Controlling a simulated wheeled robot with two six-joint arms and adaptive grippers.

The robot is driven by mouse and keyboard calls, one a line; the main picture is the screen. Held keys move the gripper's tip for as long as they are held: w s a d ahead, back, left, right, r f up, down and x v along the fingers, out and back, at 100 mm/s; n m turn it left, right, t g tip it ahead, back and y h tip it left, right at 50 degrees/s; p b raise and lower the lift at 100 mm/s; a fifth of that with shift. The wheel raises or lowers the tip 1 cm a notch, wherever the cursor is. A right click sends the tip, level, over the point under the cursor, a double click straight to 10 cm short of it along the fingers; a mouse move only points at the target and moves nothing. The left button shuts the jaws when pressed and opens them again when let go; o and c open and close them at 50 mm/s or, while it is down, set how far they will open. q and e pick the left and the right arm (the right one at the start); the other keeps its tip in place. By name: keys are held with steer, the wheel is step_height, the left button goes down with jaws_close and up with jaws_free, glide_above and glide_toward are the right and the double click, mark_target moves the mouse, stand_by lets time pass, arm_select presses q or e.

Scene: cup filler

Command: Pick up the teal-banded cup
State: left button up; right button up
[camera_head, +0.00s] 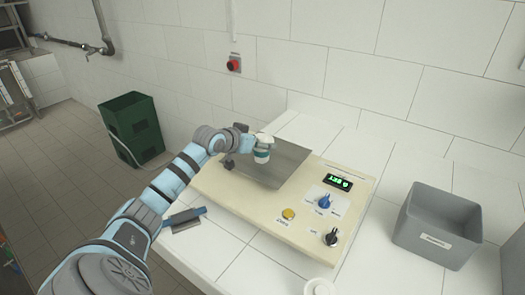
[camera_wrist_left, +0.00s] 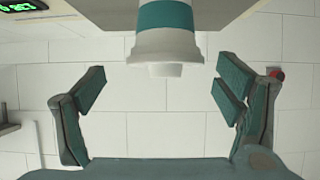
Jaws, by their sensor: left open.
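The teal-banded cup (camera_head: 263,153) is white with a teal band. It shows at the grey metal plate of the cream panel in the head view. My left gripper (camera_head: 248,143) is right beside it, partly overlapping it. In the left wrist view, which looks turned over, the cup (camera_wrist_left: 168,42) hangs from the top middle, between the lines of the two fingers. My left gripper (camera_wrist_left: 160,72) is open there, with a clear gap on each side of the cup. Whether the cup touches the plate cannot be told. My right gripper is not in view.
The cream panel (camera_head: 240,205) carries a green display (camera_head: 338,182), a yellow button (camera_head: 288,214) and two knobs. A grey bin (camera_head: 408,232) stands at the right. A dark brush-like object (camera_head: 185,219) lies at the front left. The tiled wall is behind.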

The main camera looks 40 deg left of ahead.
mark_target(262, 141)
arm_select(q)
steer(key=x, duration=0.3)
steer(key=shift+w+a+f, duration=0.15)
steer(key=shift+a+f, duration=0.15)
steer(key=shift+f, duration=0.2)
steer(key=shift+w, duration=0.15)
steer(key=c, duration=1.5)
steer(key=shift+o, duration=0.2)
steer(key=shift+r, duration=0.15)
step_height(262, 141, up, 20)
steer(key=p, duration=0.1)
